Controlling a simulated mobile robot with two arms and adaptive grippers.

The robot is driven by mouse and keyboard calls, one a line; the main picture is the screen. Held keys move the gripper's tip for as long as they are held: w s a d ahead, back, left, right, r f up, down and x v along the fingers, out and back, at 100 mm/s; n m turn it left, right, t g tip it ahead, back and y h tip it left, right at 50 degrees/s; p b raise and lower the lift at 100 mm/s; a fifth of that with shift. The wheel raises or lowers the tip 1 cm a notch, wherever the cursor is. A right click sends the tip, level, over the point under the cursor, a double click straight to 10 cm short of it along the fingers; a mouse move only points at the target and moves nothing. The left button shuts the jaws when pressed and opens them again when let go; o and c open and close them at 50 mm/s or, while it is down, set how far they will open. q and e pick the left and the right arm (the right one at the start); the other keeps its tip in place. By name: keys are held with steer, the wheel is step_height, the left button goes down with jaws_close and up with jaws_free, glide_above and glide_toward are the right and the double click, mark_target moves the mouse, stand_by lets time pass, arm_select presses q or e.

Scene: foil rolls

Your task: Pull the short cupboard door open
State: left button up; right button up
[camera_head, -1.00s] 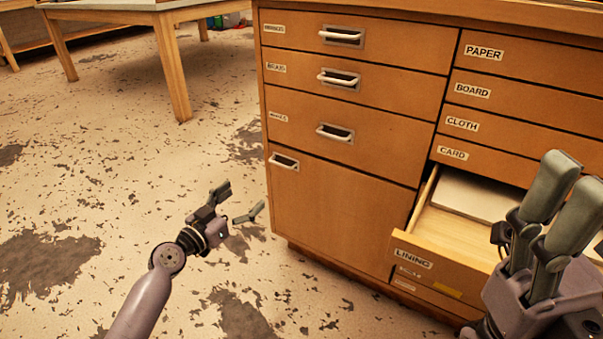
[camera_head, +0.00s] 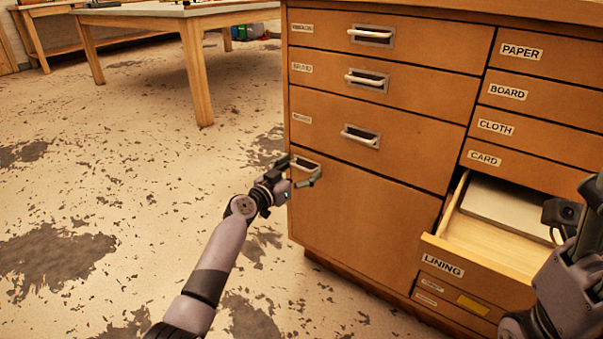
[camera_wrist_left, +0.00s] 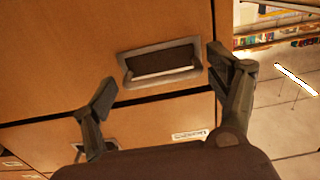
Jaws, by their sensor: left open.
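The short cupboard door (camera_head: 365,215) is the plain wooden panel below the left column of drawers, and it is shut. Its recessed handle (camera_head: 305,163) is at its top left corner, partly hidden by my left gripper (camera_head: 299,172). In the left wrist view the door's handle (camera_wrist_left: 160,62) lies ahead, between the spread fingers of the left gripper (camera_wrist_left: 160,88). That gripper is open and empty; I cannot tell whether it touches the handle. My right gripper (camera_head: 585,220) is at the right edge, partly cut off, beside the open drawer.
The LINING drawer (camera_head: 470,235) is pulled out at the right, with pale sheets (camera_head: 505,208) inside. Shut drawers (camera_head: 400,145) with handles are above the door. A table (camera_head: 195,75) stands at the back left. The floor (camera_head: 130,190) left of the cabinet is clear.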

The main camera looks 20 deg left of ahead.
arm_select(q)
steer(key=shift+w+d, duration=0.2)
steer(key=shift+w, duration=0.2)
steer(key=c, duration=1.4)
steer(key=shift+s, duration=0.1)
steer(key=shift+c, duration=0.4)
